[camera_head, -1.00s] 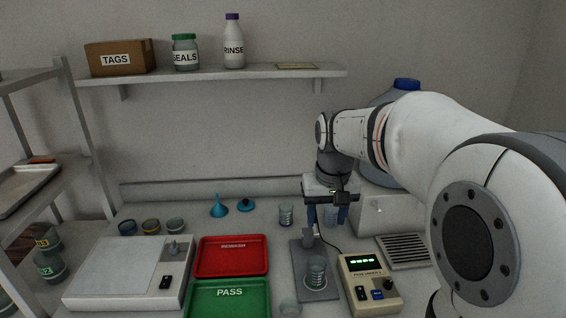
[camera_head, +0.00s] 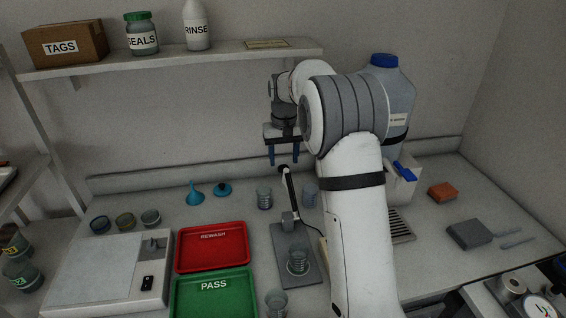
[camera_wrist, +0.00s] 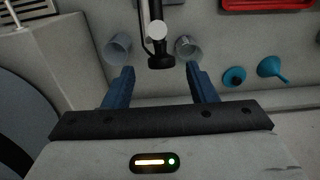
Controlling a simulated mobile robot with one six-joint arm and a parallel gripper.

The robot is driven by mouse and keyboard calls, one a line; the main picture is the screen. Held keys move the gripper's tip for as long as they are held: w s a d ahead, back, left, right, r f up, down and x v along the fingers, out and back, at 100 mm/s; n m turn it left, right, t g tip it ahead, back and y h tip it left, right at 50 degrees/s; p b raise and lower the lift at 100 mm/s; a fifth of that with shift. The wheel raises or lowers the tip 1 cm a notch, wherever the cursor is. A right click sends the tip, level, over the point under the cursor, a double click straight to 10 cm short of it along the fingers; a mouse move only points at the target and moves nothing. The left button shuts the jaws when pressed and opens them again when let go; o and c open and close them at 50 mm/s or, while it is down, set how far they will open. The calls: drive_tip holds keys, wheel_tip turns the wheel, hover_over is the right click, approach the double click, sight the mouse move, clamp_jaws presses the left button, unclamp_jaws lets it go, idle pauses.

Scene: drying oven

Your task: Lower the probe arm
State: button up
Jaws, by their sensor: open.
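The probe arm (camera_head: 288,188) is a thin dark bar with a pale tip, raised steeply from its grey post on a flat stand plate (camera_head: 312,270). A glass beaker (camera_head: 298,261) stands on that plate. My gripper (camera_head: 283,160) is above and behind the probe arm's upper end, fingers pointing down, open and empty. In the wrist view, the probe arm (camera_wrist: 157,12) shows as a dark bar with a round white knob. Its dark end lies just beyond the gap between my open fingertips (camera_wrist: 160,77), with no contact visible.
Glass beakers (camera_head: 264,198) (camera_head: 310,194) stand behind the stand. A red REWASH tray (camera_head: 212,261) and green PASS tray (camera_head: 213,308) lie to the left. A shelf (camera_head: 200,65) runs above. A large blue-capped jug (camera_head: 398,90) is behind my arm. My arm hides the meter.

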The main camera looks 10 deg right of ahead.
drive_tip(key=shift+a+f, duration=0.1)
drive_tip(key=shift+f, duration=1.4)
drive_tip(key=shift+c, duration=0.4)
